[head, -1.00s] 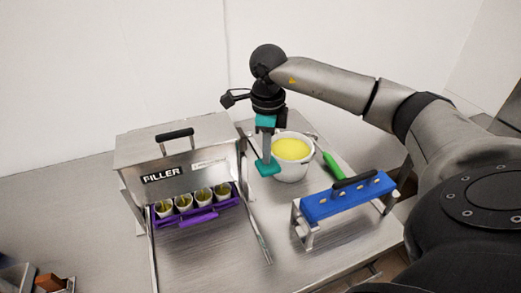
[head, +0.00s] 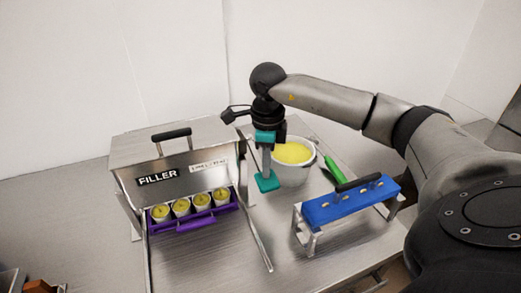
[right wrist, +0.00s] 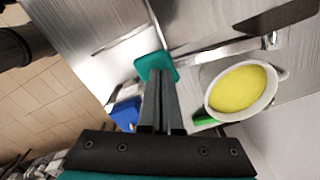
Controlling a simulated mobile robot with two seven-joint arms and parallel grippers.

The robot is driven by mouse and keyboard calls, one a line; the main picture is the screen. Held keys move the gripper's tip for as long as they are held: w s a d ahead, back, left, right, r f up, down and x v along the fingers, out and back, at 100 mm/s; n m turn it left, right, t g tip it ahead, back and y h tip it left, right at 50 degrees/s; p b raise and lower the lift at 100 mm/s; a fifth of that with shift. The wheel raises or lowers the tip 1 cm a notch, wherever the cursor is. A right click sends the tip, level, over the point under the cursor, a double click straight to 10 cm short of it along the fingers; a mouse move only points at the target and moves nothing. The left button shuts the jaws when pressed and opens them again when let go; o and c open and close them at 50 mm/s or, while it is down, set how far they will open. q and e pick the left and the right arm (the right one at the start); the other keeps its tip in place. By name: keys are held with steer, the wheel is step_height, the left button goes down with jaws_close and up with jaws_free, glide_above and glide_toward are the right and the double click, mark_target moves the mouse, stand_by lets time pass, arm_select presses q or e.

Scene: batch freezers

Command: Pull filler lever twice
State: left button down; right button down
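The filler (head: 180,165) is a metal box with a black top handle and a "FILLER" label, standing at the left in the head view. A purple rack (head: 207,221) with several white cups (head: 200,201) holding yellow stuff sits at its front opening. A thin metal lever shows at the filler's right side, partly hidden behind my gripper. My right gripper (head: 267,182) points down beside the filler's right side, its teal fingertips close together. In the right wrist view the fingertips (right wrist: 156,66) are together, beside a thin metal rod (right wrist: 156,25). My left gripper is out of view.
A white pot of yellow mix (head: 292,153) stands behind and right of my gripper, with a green-handled tool (head: 333,166) beside it. A blue block on a metal stand (head: 345,203) is at the right. The metal table (head: 225,262) is clear in front.

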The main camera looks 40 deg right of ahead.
step_height(320, 180, up, 8)
steer(key=p, duration=0.6)
stand_by(0.4)
stand_by(0.6)
step_height(320, 180, up, 5)
steer(key=p, duration=0.4)
stand_by(0.4)
